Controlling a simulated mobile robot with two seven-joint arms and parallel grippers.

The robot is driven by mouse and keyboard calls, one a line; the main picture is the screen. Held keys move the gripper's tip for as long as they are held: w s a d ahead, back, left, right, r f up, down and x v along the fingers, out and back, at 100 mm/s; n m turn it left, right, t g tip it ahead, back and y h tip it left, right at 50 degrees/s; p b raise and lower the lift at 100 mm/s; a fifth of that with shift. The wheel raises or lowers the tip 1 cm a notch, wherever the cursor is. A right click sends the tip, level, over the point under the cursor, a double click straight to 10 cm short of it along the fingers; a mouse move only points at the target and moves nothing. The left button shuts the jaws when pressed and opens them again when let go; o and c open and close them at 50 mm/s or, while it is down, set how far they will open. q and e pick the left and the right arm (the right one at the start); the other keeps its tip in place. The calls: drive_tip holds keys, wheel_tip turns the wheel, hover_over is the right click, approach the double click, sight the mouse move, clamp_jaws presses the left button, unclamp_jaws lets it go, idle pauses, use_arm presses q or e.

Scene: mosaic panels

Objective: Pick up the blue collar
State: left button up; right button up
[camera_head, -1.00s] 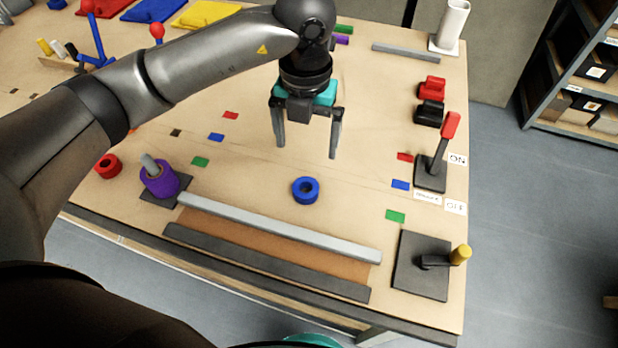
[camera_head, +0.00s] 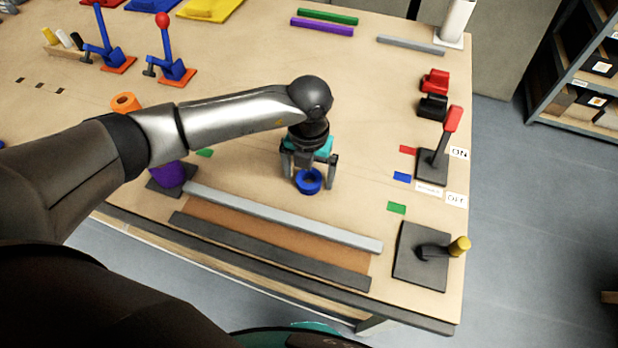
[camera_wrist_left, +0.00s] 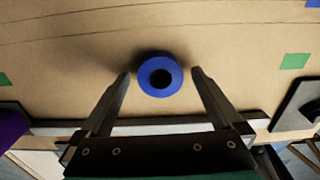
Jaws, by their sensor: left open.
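The blue collar (camera_head: 308,184) is a short ring with a dark centre hole, lying on the wooden table. It also shows in the left wrist view (camera_wrist_left: 146,80), where its hole faces the camera. My left gripper (camera_head: 309,182) is open, pointing down, with one finger on each side of the collar. In the left wrist view the fingertips of the left gripper (camera_wrist_left: 160,75) stand to the left and right of the ring, with gaps showing on both sides. Whether the fingers are low enough to be level with the collar is hard to tell. My right gripper does not show.
A grey bar (camera_head: 290,218) and a dark bar (camera_head: 270,250) lie in front of the collar. A purple collar (camera_head: 167,174) stands at left, partly behind my arm. At right are a red-handled lever (camera_head: 440,145) and a black plate with a yellow-tipped handle (camera_head: 420,275).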

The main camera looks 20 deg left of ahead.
use_arm(q)
clamp_jaws()
idle(0.8)
